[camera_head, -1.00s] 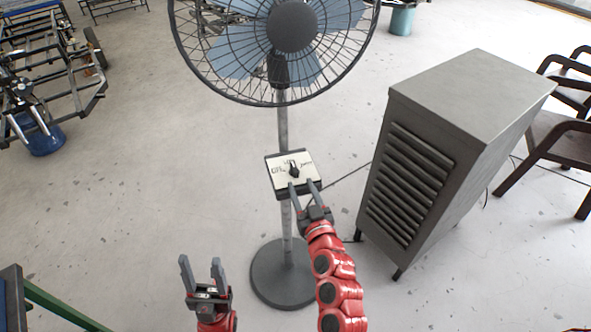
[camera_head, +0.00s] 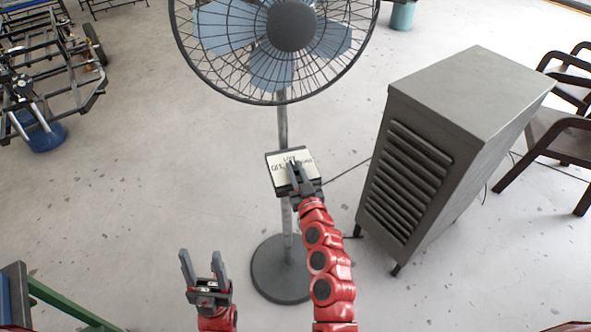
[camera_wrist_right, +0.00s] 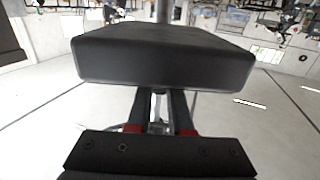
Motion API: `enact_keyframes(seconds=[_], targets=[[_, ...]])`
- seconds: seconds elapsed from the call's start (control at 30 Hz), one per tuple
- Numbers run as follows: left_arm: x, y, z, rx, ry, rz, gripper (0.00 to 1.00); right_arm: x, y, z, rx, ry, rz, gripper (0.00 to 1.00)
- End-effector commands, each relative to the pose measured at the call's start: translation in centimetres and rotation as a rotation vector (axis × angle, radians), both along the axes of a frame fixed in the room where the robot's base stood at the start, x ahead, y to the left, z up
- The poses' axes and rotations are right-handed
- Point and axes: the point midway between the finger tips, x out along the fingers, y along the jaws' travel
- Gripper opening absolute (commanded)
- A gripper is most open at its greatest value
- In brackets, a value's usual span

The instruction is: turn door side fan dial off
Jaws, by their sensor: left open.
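The fan's control box (camera_head: 276,179) is a dark box with a pale, lettered top, on the fan's pole. In the right wrist view its dark side (camera_wrist_right: 165,62) fills the upper middle. My right gripper (camera_head: 296,169) is over the pale top, where its fingers cover the dial. In the wrist view a narrow gap shows between the fingers (camera_wrist_right: 160,108), but the box hides their tips. I cannot tell whether they grip the dial. My left gripper (camera_head: 201,256) is open and empty, low and left of the pole.
The caged fan (camera_head: 292,26) stands above the box, and its round base (camera_head: 275,268) is on the floor. A grey louvred cabinet (camera_head: 462,100) stands to the right, with brown chairs (camera_head: 560,135) beyond it.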

Motion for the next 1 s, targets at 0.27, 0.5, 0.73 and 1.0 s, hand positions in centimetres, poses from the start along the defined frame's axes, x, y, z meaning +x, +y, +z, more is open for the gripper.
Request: enact_keyframes(seconds=[0.27, 0.5, 0.73, 1.0], targets=[[0.0, 0.0, 0.0, 0.000, 0.000, 0.000, 0.54, 0.0, -0.1, 0.0, -0.001, 0.000, -0.001, 0.00], [0.0, 0.0, -1.3, 0.000, 0.000, 0.000, 0.54, 0.0, -0.2, -0.4, 0.000, -0.003, 0.015, 0.00], [0.0, 0.0, -6.0, 0.000, 0.000, 0.000, 0.54, 0.1, -0.4, -1.1, -0.002, -0.008, 0.096, 0.00], [0.0, 0.0, -14.5, 0.000, 0.000, 0.000, 0.54, 0.3, -0.7, -1.3, -0.003, -0.014, 0.273, 0.00]])
